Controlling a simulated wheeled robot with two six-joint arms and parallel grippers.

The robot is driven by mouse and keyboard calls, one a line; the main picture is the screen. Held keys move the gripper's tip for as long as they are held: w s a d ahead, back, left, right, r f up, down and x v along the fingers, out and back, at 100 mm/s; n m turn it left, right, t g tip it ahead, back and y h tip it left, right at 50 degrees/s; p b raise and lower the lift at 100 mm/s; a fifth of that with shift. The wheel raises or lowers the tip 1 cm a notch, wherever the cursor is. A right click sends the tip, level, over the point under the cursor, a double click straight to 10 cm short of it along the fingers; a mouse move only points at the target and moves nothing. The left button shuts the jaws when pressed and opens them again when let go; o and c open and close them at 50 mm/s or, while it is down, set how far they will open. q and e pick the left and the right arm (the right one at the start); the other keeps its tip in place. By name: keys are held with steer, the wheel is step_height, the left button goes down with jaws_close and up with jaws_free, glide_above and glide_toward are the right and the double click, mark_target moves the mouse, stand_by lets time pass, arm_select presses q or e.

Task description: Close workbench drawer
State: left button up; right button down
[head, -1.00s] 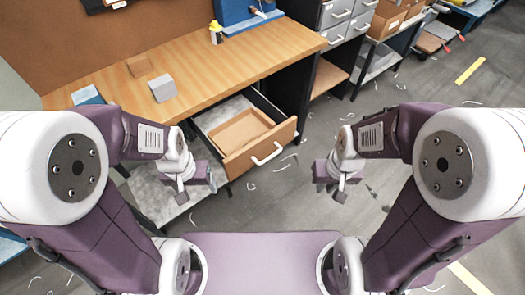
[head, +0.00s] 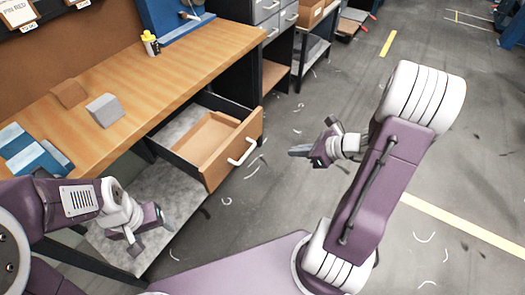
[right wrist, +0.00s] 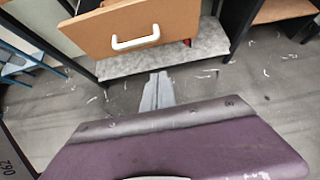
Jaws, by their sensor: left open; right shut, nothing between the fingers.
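The workbench drawer (head: 233,150) is pulled out of the wooden workbench (head: 150,75). It has a wooden front with a white handle (head: 243,152) and a brown tray (head: 208,138) inside. In the right wrist view the drawer front (right wrist: 140,25) and its handle (right wrist: 135,41) are at the top, ahead of my fingers. My right gripper (head: 300,151) is shut and empty, pointing left toward the drawer front, with a gap between them. It also shows in the right wrist view (right wrist: 156,82). My left gripper (head: 148,232) is open and empty, low at the left beside the lower shelf.
A grey lower shelf (head: 150,205) lies under the bench. A grey block (head: 104,110), a brown block (head: 69,93) and a yellow-capped bottle (head: 150,43) stand on top. A grey drawer cabinet (head: 268,30) is behind. The floor between drawer and right arm is clear apart from small scraps.

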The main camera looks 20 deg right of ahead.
arm_select(q)
step_height(320, 180, down, 3)
steer(key=shift+a+r+b, duration=0.1)
steer(key=shift+r+b, duration=0.1)
steer(key=shift+b, duration=1.05)
arm_select(e)
steer(key=w+a+r+x, duration=0.1)
steer(key=r+x, duration=0.1)
steer(key=x, duration=1)
steer(key=shift+w+a, duration=0.4)
